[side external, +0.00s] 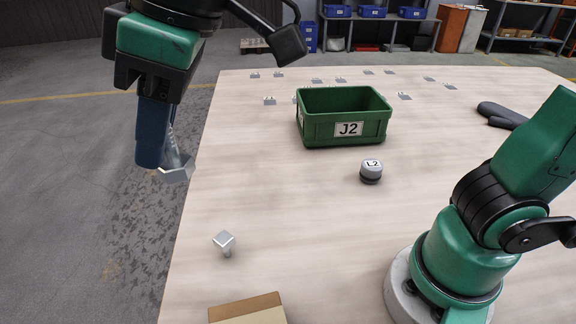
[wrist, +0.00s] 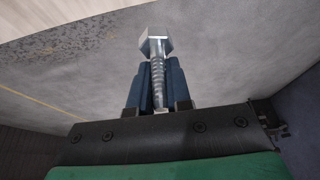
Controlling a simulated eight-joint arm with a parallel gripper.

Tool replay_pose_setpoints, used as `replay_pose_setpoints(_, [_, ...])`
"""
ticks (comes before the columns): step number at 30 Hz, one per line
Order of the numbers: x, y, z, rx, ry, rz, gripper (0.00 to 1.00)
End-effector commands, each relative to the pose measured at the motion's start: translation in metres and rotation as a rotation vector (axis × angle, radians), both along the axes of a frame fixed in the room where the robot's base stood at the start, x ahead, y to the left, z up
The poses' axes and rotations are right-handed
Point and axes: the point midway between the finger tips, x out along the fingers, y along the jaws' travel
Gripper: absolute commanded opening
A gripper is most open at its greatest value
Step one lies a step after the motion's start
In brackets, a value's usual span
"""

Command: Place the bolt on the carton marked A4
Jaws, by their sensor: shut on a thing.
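My gripper (side external: 153,160) hangs at the left of the side view, fingers pointing down, shut on a silver bolt (side external: 174,172). The bolt's hex head hangs lowest, beside the table's left edge in the picture. In the wrist view the bolt's threaded shank (wrist: 158,82) lies between the blue fingers of my gripper (wrist: 157,88), with the head beyond their tips. A brown carton (side external: 247,308) stands at the bottom of the side view, cut off by the frame. No A4 mark shows on its visible part.
A small silver square-headed piece (side external: 224,242) stands on the table (side external: 290,210) behind the carton. A green crate marked J2 (side external: 347,128), a grey knob marked L2 (side external: 371,172) and a dark mitt (side external: 500,114) are farther right. Several small labelled pieces lie at the back.

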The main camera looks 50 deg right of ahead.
Motion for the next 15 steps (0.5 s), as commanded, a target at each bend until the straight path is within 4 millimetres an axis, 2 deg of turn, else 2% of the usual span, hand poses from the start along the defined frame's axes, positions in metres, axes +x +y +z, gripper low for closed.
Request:
replay_pose_setpoints(1, [-0.019, 0.004, 0.002, 0.000, 0.000, 0.042, 0.00])
replay_pose_setpoints(3, [-0.037, 0.005, 0.004, 0.000, -0.001, 0.081, 0.00])
replay_pose_setpoints(6, [-0.052, 0.006, 0.005, 0.001, 0.000, 0.114, 0.00])
replay_pose_setpoints(11, [-0.059, 0.006, -0.011, 0.001, 0.000, 0.129, 0.00])
replay_pose_setpoints(15, [-0.059, 0.006, -0.046, 0.002, -0.001, 0.128, 0.00])
